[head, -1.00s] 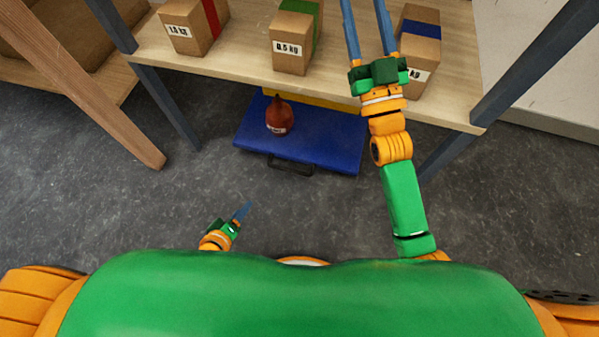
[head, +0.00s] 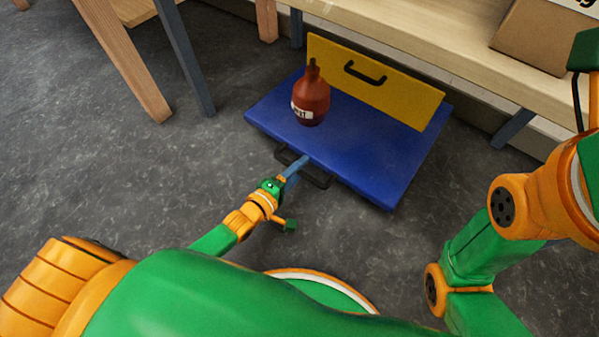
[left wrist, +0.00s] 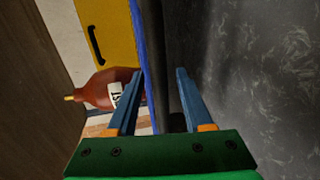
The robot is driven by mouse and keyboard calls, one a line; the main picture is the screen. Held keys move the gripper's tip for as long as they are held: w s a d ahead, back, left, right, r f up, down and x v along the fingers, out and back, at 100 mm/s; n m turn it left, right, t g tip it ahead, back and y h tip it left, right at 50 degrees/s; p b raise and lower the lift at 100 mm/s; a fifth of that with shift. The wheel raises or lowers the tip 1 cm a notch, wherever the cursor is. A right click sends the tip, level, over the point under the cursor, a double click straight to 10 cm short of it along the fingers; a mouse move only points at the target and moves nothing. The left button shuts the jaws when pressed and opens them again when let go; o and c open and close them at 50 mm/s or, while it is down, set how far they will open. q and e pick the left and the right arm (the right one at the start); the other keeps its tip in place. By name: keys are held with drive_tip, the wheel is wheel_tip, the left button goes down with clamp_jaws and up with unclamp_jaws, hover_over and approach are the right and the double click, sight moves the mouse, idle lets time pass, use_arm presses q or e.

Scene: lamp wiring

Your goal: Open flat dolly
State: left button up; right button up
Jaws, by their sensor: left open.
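A second dark handle (head: 318,180) sticks out from the platform's near edge. My left gripper (head: 303,160) is open and empty at this near handle, its fingertips by the platform edge; I cannot tell whether they touch. In the left wrist view the open fingers (left wrist: 160,71) lie beside the blue edge (left wrist: 140,35). My right gripper's fingers are out of view.
A brown-red bottle (head: 312,98) with a white label stands on the platform. The wooden table (head: 450,55) above carries a cardboard box (head: 545,38). Table legs (head: 185,60) stand to the left. The grey floor in front is clear.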

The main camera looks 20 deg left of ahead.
use_arm(q)
drive_tip(key=shift+c, duration=0.3)
clamp_jaws()
idle(1.1)
